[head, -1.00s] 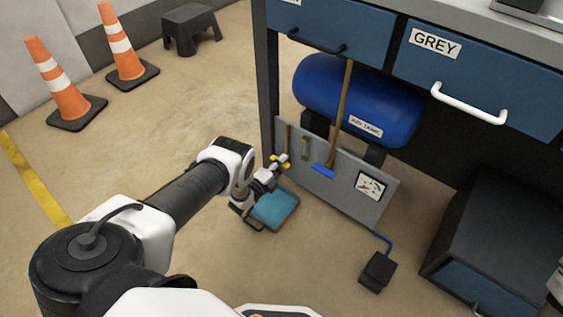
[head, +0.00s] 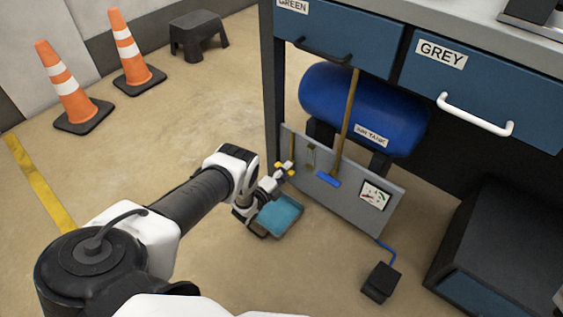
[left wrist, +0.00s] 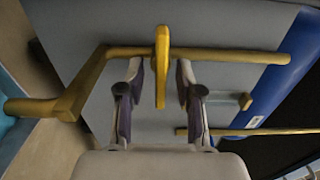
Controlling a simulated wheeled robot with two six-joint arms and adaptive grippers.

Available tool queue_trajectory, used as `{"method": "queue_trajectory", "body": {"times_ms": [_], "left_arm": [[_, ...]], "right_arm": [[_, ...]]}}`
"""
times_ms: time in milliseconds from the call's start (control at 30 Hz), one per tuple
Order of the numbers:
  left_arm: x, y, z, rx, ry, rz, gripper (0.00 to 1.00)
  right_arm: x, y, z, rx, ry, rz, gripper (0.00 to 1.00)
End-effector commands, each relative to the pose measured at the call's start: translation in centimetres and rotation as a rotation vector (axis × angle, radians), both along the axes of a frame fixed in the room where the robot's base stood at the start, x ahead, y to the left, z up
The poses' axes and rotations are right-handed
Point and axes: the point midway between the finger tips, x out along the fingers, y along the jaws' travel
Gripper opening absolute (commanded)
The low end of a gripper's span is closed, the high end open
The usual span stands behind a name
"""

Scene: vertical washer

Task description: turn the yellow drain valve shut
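The yellow drain valve handle (left wrist: 161,66) stands across a brass pipe (left wrist: 230,54) in the left wrist view. My left gripper (left wrist: 159,75) is open, with one finger on each side of the handle and visible gaps between. I cannot tell whether either finger touches the pipe. In the head view, my left gripper (head: 277,177) is at the yellow valve (head: 285,168), by the left end of the grey panel, and partly covers it. My right gripper does not show.
A blue air tank (head: 362,105) sits behind the grey panel (head: 345,205) with its gauge. A teal tray (head: 281,214) lies on the floor below the gripper. A blue-headed broom (head: 329,180) leans at the panel. A black pedal (head: 380,283) is at right.

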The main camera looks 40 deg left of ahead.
Motion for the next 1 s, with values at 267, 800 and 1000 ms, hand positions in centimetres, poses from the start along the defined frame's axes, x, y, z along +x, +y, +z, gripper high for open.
{"method": "queue_trajectory", "body": {"times_ms": [267,800,1000], "left_arm": [[-5.6,0.5,-0.1,-0.001,0.006,0.002,0.35],[-11.7,0.9,0.0,0.000,0.001,-0.001,0.35],[-11.7,0.9,0.0,0.000,0.001,-0.001,0.35]], "right_arm": [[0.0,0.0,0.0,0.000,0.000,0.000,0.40],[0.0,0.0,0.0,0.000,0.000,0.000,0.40],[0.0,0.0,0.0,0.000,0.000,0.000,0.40]]}}
